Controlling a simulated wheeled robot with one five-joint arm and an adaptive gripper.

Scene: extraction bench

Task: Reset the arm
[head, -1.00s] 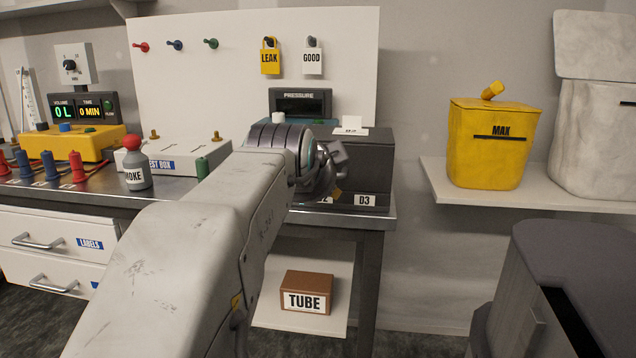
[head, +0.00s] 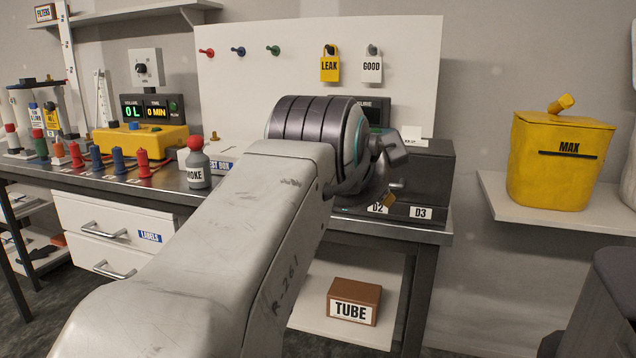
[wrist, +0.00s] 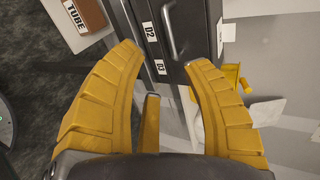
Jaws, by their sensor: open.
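My arm (head: 235,235) reaches from the lower left of the head view toward the bench. The wrist end covers part of the pressure display and the dark drawer unit (head: 425,168). Nothing is between the fingertips that I can see as held. In the head view the fingers are mostly hidden behind the wrist.
The bench (head: 440,232) holds a yellow meter (head: 140,140), a SMOKE bottle (head: 197,165) and several coloured pegs. A TUBE box (head: 352,302) sits on the lower shelf. A yellow MAX bin (head: 558,165) stands on a right shelf.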

